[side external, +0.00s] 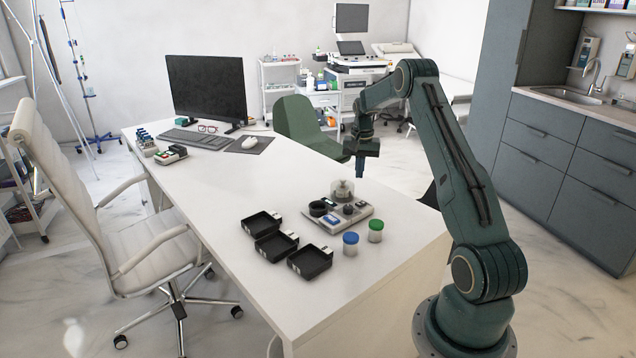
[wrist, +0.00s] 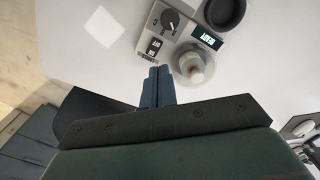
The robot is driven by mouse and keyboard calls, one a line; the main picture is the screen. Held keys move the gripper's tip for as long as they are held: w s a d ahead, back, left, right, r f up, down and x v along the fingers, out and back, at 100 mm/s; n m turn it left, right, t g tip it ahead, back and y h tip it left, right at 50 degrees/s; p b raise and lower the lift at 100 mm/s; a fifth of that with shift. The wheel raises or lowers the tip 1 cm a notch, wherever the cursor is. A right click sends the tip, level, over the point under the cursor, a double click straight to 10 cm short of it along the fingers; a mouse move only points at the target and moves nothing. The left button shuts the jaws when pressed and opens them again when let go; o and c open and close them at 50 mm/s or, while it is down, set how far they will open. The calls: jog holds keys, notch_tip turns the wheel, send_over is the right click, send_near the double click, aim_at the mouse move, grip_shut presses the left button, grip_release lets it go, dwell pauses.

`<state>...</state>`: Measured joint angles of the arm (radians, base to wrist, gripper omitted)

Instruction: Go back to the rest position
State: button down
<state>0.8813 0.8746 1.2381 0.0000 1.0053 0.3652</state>
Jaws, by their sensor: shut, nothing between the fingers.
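My gripper (side external: 361,173) hangs over the far side of the white desk, above and behind a small grey device with a clear dome. Its fingers point down and are shut with nothing between them. In the wrist view the closed dark blue fingers (wrist: 158,84) show in the middle, with the grey device (wrist: 180,38) past their tips. The device also shows in the side view (side external: 325,221), with a dial, a small screen and a round black cup. My gripper is apart from it.
Three black trays (side external: 273,244) lie left of the device. A blue-lidded jar (side external: 351,243) and a green-lidded jar (side external: 376,231) stand in front of it. A monitor (side external: 207,88), keyboard (side external: 190,138) and green chair (side external: 305,124) are farther back. The desk's middle (side external: 225,183) is clear.

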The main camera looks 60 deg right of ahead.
jog(key=a+r+n+t+h, duration=0.1)
jog(key=a+r+n, duration=0.2)
jog(key=a+r, duration=0.85)
jog(key=a+r+n+t, duration=0.1)
jog(key=a+r+n, duration=0.2)
jog(key=a+r, duration=0.85)
jog(key=s+a+n+t, duration=0.15)
jog(key=s+a, duration=0.25)
jog(key=a, duration=0.4)
jog(key=s+a+n, duration=0.3)
jog(key=s+a, duration=0.1)
jog(key=a, duration=0.3)
jog(key=s+a+f+n+t+y, duration=0.1)
jog(key=s+a+f+n+t, duration=0.1)
jog(key=s+a, duration=0.5)
jog(key=s+n, duration=0.1)
jog(key=s, duration=0.3)
jog(key=shift+s+a+n, duration=0.2)
jog(key=shift+s+n, duration=0.1)
jog(key=shift+n, duration=0.05)
jog(key=shift+f, duration=0.1)
